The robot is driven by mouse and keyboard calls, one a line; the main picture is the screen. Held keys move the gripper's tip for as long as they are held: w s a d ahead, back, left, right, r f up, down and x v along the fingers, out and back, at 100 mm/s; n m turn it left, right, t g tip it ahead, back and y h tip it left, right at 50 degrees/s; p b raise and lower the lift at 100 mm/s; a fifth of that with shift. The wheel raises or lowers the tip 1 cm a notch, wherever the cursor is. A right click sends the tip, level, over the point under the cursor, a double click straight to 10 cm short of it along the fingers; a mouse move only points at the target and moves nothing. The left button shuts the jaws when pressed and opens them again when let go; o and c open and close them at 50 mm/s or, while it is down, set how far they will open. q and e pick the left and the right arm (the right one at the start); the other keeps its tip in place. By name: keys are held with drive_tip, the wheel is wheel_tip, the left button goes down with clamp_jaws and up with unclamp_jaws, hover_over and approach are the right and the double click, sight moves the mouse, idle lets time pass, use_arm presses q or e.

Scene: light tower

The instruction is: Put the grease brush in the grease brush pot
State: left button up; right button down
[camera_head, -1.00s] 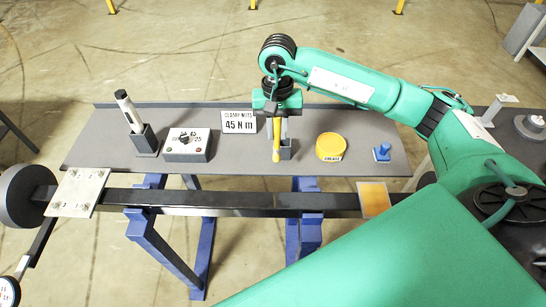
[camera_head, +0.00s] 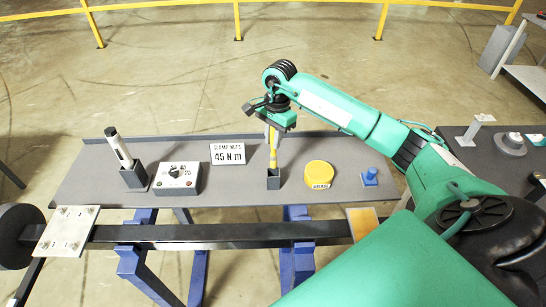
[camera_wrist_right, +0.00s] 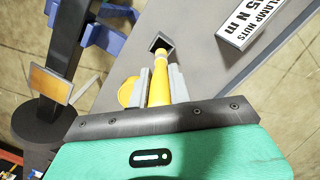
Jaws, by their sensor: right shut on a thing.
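The yellow grease brush (camera_head: 273,152) hangs below my right gripper (camera_head: 272,124), roughly upright over the small dark pot (camera_head: 273,181). My right gripper is shut on it; in the right wrist view the brush (camera_wrist_right: 158,88) sits between the two grey fingers (camera_wrist_right: 160,86). Its far end meets the square mouth of the pot (camera_wrist_right: 160,42) in that view. I cannot tell how far, if at all, the end is inside. My left gripper is not in view.
On the grey bench (camera_head: 225,195) stand a yellow grease tin (camera_head: 319,174) and a blue part (camera_head: 370,177) right of the pot. A torque sign (camera_head: 228,154), a dial box (camera_head: 176,178) and a holder with a tool (camera_head: 119,149) are to its left. A dark beam (camera_head: 200,232) runs in front.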

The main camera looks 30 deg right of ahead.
sight(273, 159)
wheel_tip(273, 159, down, 5)
drive_tip(key=shift+f+p, duration=0.15)
drive_tip(key=shift+p, duration=0.55)
wheel_tip(273, 159, down, 4)
drive_tip(key=shift+r+p, duration=0.1)
drive_tip(key=shift+p, duration=0.7)
drive_tip(key=shift+f, duration=0.3)
drive_tip(key=shift+f+b, duration=0.2)
drive_tip(key=shift+b, duration=0.15)
drive_tip(key=c, duration=1.3)
unclamp_jaws()
drive_tip(key=shift+r, duration=0.1)
